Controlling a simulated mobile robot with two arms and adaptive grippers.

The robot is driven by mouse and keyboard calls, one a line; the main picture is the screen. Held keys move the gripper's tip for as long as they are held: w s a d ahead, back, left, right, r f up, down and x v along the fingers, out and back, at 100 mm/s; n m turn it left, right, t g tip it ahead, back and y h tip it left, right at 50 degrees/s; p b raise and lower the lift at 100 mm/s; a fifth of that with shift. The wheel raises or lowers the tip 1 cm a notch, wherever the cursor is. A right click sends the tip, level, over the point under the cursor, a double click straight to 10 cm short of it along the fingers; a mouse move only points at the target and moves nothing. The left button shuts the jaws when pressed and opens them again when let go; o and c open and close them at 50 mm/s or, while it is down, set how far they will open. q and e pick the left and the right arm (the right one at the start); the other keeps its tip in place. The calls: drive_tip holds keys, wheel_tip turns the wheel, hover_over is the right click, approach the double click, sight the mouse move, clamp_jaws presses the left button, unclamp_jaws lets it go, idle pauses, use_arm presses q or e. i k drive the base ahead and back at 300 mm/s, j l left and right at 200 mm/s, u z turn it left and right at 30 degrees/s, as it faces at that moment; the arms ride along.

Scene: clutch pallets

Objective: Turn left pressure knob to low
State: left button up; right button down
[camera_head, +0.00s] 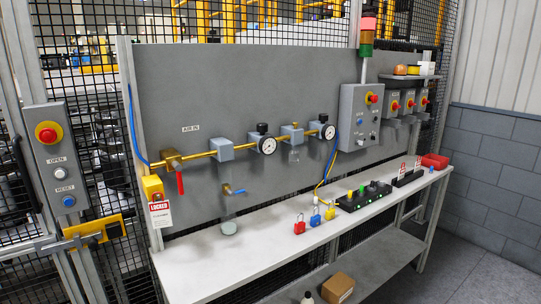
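The left pressure knob (262,128) is a small black knob on top of the left regulator on the grey panel. A round white-faced gauge (267,145) sits just below it, too small to read. A second, similar black knob (323,118) is to the right, above another gauge (328,132). Both are on the brass air line (198,155). Neither of my grippers is in view. The knob's setting cannot be told.
A white workbench (205,265) runs below the panel, with padlocks (299,225) and a black device (363,196) on it. A red-handled valve (179,180) is at left. A control box (361,115) is right of the regulators. The bench's left part is mostly clear.

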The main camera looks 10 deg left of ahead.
sight(262, 127)
drive_tip(key=i+j+u, duration=0.1)
drive_tip(key=u, duration=0.3)
drive_tip(key=i+u, duration=0.2)
drive_tip(key=u, duration=0.25)
drive_tip(key=i+u, duration=0.2)
drive_tip(key=u, duration=0.2)
